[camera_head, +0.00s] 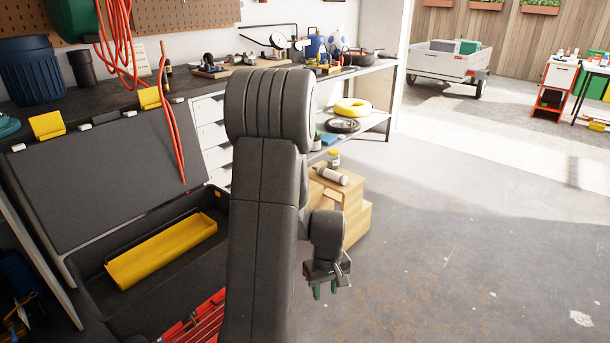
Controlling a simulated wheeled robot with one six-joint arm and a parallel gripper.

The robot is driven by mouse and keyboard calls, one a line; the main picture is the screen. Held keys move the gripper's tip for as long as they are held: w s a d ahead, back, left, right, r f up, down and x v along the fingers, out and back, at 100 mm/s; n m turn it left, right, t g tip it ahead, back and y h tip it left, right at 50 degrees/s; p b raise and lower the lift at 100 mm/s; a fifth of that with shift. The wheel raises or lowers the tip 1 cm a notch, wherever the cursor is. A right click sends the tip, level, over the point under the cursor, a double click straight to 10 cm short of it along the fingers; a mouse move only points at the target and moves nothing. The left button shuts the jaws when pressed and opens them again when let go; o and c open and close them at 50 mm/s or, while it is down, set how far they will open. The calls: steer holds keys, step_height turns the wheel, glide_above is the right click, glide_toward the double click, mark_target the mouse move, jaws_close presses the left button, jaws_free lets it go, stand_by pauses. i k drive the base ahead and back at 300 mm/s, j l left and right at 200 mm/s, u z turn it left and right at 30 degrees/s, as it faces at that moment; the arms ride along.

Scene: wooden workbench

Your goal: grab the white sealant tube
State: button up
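A white tube (332,175), which looks like the sealant tube, lies on its side on top of a wooden step stool (356,222). My gripper (326,290) hangs pointing down in front of the stool, below and nearer than the tube, and apart from it. Its two green-tipped fingers look spread, with nothing seen between them. My arm hides the left part of the stool.
A small jar with a yellow lid (334,157) stands just behind the tube. An open black toolbox (110,262) with a yellow tray (162,250) is at the left. The workbench runs behind. The concrete floor (470,240) at the right is clear.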

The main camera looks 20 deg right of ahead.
mark_target(333, 175)
steer(key=i+l+u, duration=0.4)
steer(key=l, duration=0.25)
steer(key=i+l+u, duration=0.2)
steer(key=l, duration=0.2)
steer(key=i+l+u, duration=0.2)
steer(key=l, duration=0.2)
steer(key=i+l, duration=0.15)
steer(key=l, duration=0.2)
steer(key=i+l, duration=0.1)
steer(key=l, duration=0.3)
steer(key=i+l, duration=0.15)
steer(key=l, duration=0.2)
steer(key=i+l, duration=0.1)
steer(key=l, duration=0.3)
steer(key=i+l, duration=0.15)
steer(key=l, duration=0.2)
steer(key=i+l+u, duration=0.1)
steer(key=l, duration=0.25)
